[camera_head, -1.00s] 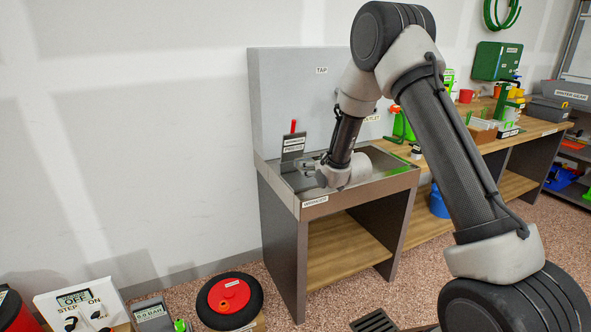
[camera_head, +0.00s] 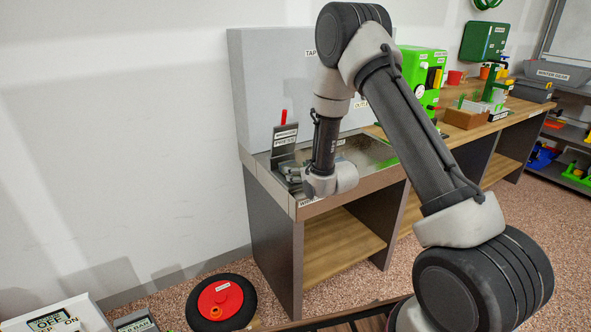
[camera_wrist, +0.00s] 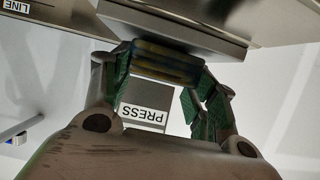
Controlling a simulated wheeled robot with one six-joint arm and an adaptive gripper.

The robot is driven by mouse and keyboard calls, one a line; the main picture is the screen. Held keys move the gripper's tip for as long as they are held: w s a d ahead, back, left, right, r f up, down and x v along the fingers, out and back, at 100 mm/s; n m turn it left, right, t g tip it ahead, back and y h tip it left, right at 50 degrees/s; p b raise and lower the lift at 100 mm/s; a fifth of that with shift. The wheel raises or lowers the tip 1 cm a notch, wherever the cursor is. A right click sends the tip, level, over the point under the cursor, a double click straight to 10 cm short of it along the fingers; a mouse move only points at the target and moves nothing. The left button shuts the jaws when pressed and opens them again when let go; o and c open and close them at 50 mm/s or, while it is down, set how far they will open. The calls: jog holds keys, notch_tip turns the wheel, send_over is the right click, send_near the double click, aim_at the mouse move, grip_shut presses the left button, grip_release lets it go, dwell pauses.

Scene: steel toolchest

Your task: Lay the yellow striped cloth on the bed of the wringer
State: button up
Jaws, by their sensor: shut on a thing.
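The wringer (camera_head: 285,137) stands at the left of the steel sink unit, a grey upright plate with a red handle and a label reading "PRESS". Its press label also shows in the wrist view (camera_wrist: 143,117). My gripper (camera_head: 290,173) is low over the sink's left front, just in front of the wringer. In the wrist view my gripper (camera_wrist: 165,65) is shut on a dark, yellow-striped piece, which looks like the folded yellow striped cloth (camera_wrist: 166,67). The cloth is in shadow there and cannot be made out in the head view. The wringer's bed is mostly hidden by my gripper and wrist.
The sink basin (camera_head: 372,153) lies right of my wrist, with its steel front rim close below. A grey tap panel (camera_head: 262,90) rises behind. A green machine (camera_head: 425,75) stands on the wooden bench to the right. A red-and-black reel (camera_head: 221,303) is on the floor.

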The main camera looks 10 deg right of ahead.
jog(key=shift+w+f, duration=0.1)
jog(key=shift+w, duration=0.1)
jog(key=o, duration=1.1)
jog(key=shift+f, duration=0.1)
